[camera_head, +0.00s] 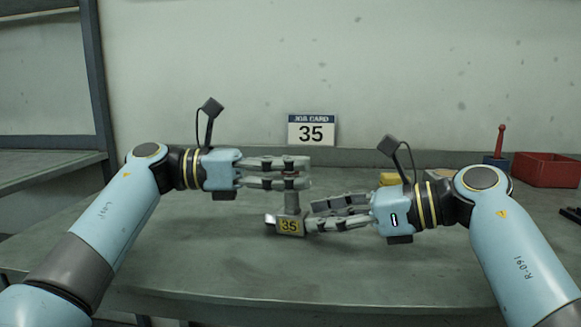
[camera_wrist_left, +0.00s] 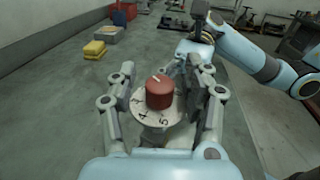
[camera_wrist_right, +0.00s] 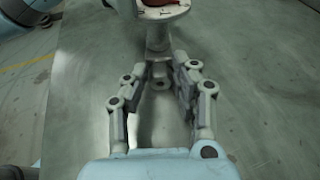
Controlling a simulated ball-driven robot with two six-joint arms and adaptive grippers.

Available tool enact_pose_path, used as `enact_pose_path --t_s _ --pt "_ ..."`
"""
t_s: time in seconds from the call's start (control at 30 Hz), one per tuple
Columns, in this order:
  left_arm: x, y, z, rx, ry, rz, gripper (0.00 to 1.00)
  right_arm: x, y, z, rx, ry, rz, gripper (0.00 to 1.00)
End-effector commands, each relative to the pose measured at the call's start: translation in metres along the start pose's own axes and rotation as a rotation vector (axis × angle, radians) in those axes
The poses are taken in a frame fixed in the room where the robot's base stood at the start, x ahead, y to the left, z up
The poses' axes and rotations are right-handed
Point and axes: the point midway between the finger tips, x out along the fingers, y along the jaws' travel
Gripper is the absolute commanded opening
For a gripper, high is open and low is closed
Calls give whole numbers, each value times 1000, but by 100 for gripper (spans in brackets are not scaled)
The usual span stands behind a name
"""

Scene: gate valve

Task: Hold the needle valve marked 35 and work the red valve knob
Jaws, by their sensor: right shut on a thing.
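The needle valve (camera_head: 289,226) stands upright on the bench, with a yellow plate reading 35 on its body. In the left wrist view its red knob (camera_wrist_left: 159,93) sits on a pale numbered dial (camera_wrist_left: 143,112). My left gripper (camera_head: 303,174) is level with the valve's top; its open fingers stand on both sides of the knob with gaps showing. The fingers mostly hide the knob in the head view. My right gripper (camera_head: 309,215) is shut on the valve's body from the right, low down. The right wrist view shows the valve's stem (camera_wrist_right: 158,35) just beyond the fingertips.
A job card (camera_head: 312,130) reading 35 leans at the back. A yellow block (camera_head: 388,176) lies behind my right gripper. A red bin (camera_head: 546,170) and a blue holder with a red-handled tool (camera_head: 500,143) stand back right. The bench front is clear.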

Motion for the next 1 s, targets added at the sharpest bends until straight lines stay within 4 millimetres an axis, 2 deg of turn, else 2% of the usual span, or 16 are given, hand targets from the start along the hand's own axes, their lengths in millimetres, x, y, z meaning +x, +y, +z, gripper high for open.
enact_pose_path --t_s 0.03,0.37,1.0 --pt "0 0 0 0 0 0 42 0 0 1 -1 -1 0 8" --pt "0 0 0 0 0 0 0 0 0 1 -1 -1 0 8" --pt "0 0 -1 -4 4 87 0 0 0 0 0 1 -1 8"
